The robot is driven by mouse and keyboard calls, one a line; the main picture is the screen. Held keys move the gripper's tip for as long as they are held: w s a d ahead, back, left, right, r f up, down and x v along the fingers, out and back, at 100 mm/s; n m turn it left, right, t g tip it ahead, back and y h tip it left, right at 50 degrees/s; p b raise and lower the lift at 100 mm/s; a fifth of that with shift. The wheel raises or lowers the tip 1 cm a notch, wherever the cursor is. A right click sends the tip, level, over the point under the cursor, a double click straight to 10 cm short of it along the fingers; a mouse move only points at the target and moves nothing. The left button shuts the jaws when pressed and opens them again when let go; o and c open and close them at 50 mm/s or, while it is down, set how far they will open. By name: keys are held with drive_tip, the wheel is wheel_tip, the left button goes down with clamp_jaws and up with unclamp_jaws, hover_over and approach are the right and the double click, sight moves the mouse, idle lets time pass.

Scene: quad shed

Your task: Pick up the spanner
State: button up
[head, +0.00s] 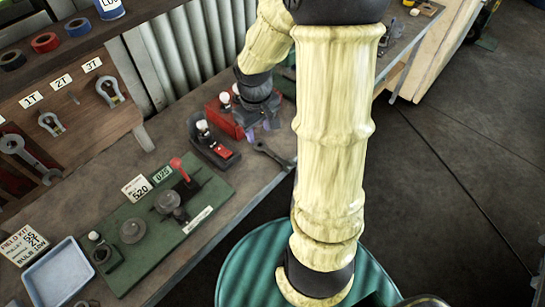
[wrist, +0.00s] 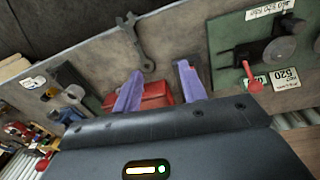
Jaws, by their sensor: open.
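The spanner (head: 272,154) is dark grey and lies flat on the bench top near its front edge. In the wrist view the spanner (wrist: 135,40) shows beyond my fingertips, with its open jaw toward the top. My gripper (head: 264,133) hangs over the bench just behind the spanner in the head view. In the wrist view the two purple fingers of my gripper (wrist: 157,80) are apart with nothing held between them. The spanner is clear of the fingers. My arm covers part of the bench to the right in the head view.
A red box (head: 226,114) stands at the back beside my gripper. A black-and-red block tool (head: 214,148) sits left of the spanner. A green board (head: 150,240) with a red-handled lever lies further left. Shackles (head: 108,91) and a wrench (head: 20,148) hang on a wooden rack.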

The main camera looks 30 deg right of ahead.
drive_tip(key=w+d+f+n, duration=0.1)
drive_tip(key=w+d+f, duration=0.2)
drive_tip(key=d, duration=0.4)
drive_tip(key=shift+w+d+g+y+b, duration=0.15)
drive_tip(key=shift+w+g+y+b, duration=0.15)
drive_tip(key=shift+w+b, duration=0.25)
drive_tip(key=p, duration=0.1)
hover_over(274, 154)
drive_tip(key=f, duration=1.2)
drive_tip(key=shift+s+f, duration=0.1)
drive_tip(key=shift+s, duration=0.15)
drive_tip(key=shift+w+f+p, duration=0.15)
drive_tip(key=shift+f+p, duration=0.25)
drive_tip(key=shift+f, duration=0.9)
drive_tip(key=shift+w+f+p, duration=0.1)
drive_tip(key=shift+f+p, duration=0.3)
drive_tip(key=shift+f, duration=0.9)
